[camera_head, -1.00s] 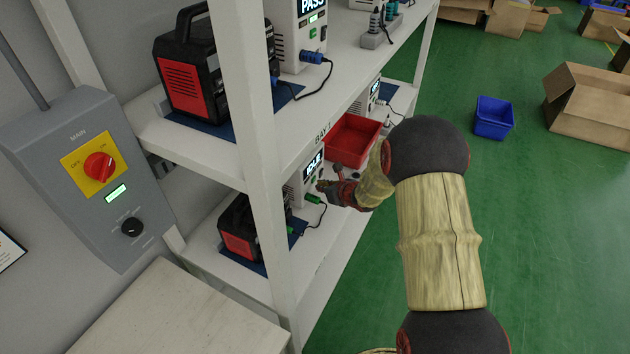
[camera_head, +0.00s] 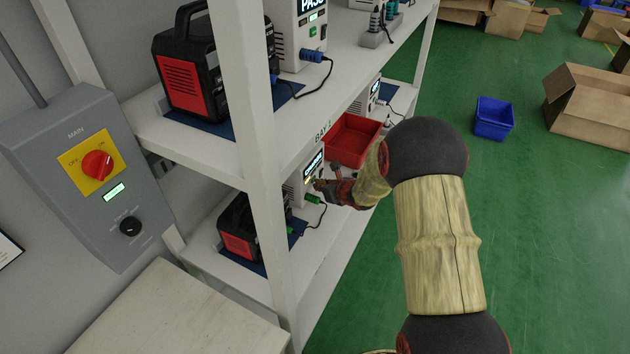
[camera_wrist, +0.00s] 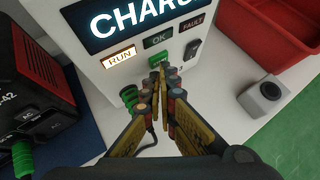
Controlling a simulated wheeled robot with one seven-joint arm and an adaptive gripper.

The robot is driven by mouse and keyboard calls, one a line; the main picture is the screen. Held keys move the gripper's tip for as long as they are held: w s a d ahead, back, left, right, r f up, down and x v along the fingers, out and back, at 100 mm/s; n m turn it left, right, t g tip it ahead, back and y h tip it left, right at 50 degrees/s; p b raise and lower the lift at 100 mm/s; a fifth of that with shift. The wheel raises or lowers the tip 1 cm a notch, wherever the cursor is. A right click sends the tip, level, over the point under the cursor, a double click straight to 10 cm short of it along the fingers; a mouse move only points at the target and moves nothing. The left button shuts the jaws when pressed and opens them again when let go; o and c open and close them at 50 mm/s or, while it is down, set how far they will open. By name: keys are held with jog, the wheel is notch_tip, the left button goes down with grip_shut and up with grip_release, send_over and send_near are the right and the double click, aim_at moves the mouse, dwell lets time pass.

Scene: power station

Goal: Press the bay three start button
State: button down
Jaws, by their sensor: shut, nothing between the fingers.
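A white tester unit (camera_head: 296,188) stands on the lower shelf; in the wrist view its display (camera_wrist: 135,18) reads "CHARG", cut off at the edge. The RUN lamp (camera_wrist: 119,57) is lit, while OK (camera_wrist: 157,39) and FAULT (camera_wrist: 193,22) are dark. A green start button (camera_wrist: 157,60) sits below OK. My gripper (camera_wrist: 160,74) is shut and empty, with its fingertips at the button's lower edge, partly covering it; I cannot tell whether they touch. It also shows in the head view (camera_head: 319,185).
A black rocker switch (camera_wrist: 192,49) and a green plug (camera_wrist: 130,95) flank the button. A red-black power pack (camera_head: 240,238) stands left, a red bin (camera_head: 352,142) behind. A shelf post (camera_head: 255,130) and the upper shelf edge (camera_head: 340,115) border the opening.

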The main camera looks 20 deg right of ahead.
jog(key=shift+s+d, duration=0.3)
jog(key=shift+s, duration=0.05)
jog(key=shift+s+d, duration=0.95)
jog(key=shift+s, duration=0.25)
jog(key=shift+s+d, duration=0.9)
jog(key=shift+s, duration=0.3)
